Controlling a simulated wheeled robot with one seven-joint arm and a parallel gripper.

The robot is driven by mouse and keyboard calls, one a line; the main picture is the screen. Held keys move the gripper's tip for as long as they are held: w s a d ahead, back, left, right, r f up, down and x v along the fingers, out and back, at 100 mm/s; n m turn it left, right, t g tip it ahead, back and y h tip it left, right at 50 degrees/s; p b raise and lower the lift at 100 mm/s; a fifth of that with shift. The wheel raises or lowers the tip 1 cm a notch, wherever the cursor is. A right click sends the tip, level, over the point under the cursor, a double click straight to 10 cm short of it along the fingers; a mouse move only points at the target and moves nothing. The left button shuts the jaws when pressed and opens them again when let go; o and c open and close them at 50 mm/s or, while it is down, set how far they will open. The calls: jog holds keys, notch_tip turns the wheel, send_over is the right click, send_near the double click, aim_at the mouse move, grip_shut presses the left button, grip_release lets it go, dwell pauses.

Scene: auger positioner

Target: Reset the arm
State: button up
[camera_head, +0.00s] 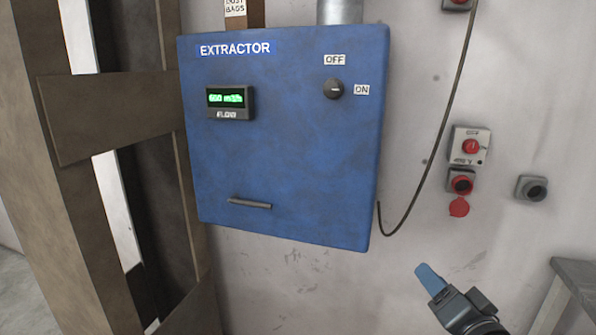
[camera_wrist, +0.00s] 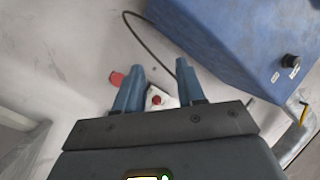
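My gripper (camera_head: 430,278) is at the lower right of the head view, in front of the wall and below and to the right of the blue extractor box (camera_head: 290,190). In the wrist view my gripper (camera_wrist: 160,80) shows two blue fingers spread apart, with nothing between them. The box also shows at the upper right of the wrist view (camera_wrist: 230,40). On its front are a dark knob (camera_head: 333,89) between OFF and ON labels, a lit green display (camera_head: 229,100) and a bar handle (camera_head: 250,203). The knob appears turned towards ON.
A grey table (camera_head: 577,278) stands lower right. Wooden framing (camera_head: 110,115) is at left.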

jog(key=s+a+f+n+g+h, duration=0.1)
jog(key=s+f, duration=0.4)
jog(key=s, duration=0.7)
jog(key=s+a+f+n+g+h, duration=0.1)
jog(key=s+f, duration=0.4)
jog(key=s, duration=0.7)
jog(key=s+r+n, duration=0.2)
jog(key=s+r, duration=0.1)
jog(key=s, duration=0.7)
jog(key=s+r+n, duration=0.3)
jog(key=s, duration=0.8)
jog(key=shift+a+g, duration=0.25)
jog(key=shift+g, duration=0.05)
jog(key=shift+o, duration=0.2)
jog(key=shift+r, duration=0.1)
dwell(1.2)
